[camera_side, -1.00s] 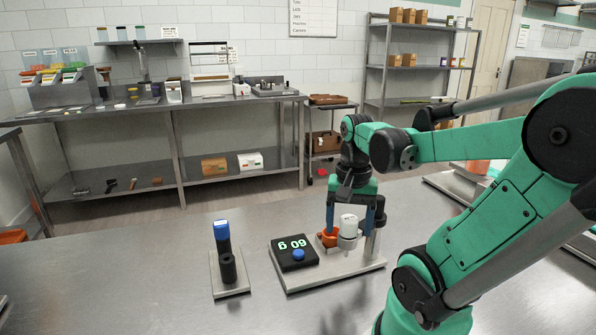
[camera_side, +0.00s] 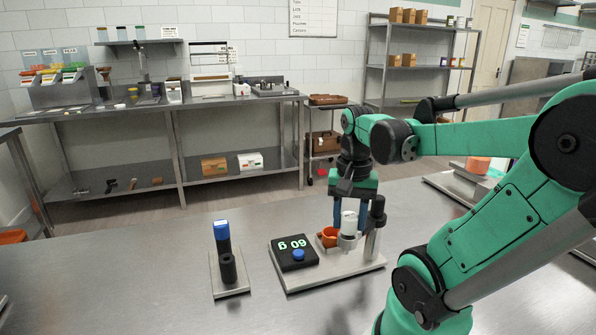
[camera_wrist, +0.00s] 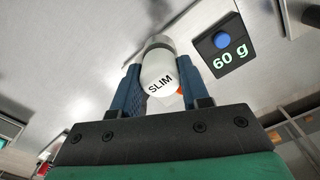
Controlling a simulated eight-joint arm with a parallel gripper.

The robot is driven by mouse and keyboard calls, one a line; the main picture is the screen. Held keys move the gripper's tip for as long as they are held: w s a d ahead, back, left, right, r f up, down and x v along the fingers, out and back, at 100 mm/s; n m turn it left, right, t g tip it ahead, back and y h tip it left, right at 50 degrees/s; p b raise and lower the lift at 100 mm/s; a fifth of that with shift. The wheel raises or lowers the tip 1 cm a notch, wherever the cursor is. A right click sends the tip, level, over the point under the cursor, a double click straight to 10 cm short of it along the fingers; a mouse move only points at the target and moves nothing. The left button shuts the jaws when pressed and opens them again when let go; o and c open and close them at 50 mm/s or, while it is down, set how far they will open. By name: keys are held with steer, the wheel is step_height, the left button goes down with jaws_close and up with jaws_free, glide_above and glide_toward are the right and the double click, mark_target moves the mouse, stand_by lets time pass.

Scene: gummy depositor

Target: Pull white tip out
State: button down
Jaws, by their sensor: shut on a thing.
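The white tip (camera_side: 349,223) stands upright in a grey metal collar (camera_side: 348,241) on the depositor stand. In the wrist view the white tip (camera_wrist: 160,82) shows the label SLIM and sits between the two blue fingers. My gripper (camera_side: 349,217) is shut on the tip from above; the fingers also show in the wrist view (camera_wrist: 160,88). An orange cup (camera_side: 328,237) is just left of the tip. The tip's lower end is hidden by the collar.
A black display (camera_side: 292,252) reading 60 g, with a blue button, is on the stand's base plate (camera_side: 330,273). A dark post (camera_side: 374,228) stands close right of the tip. A separate stand holds a blue-topped black part (camera_side: 224,250) at left.

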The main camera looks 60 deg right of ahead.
steer(key=shift+r, duration=2.85)
step_height(320, 180, up, 5)
stand_by(0.7)
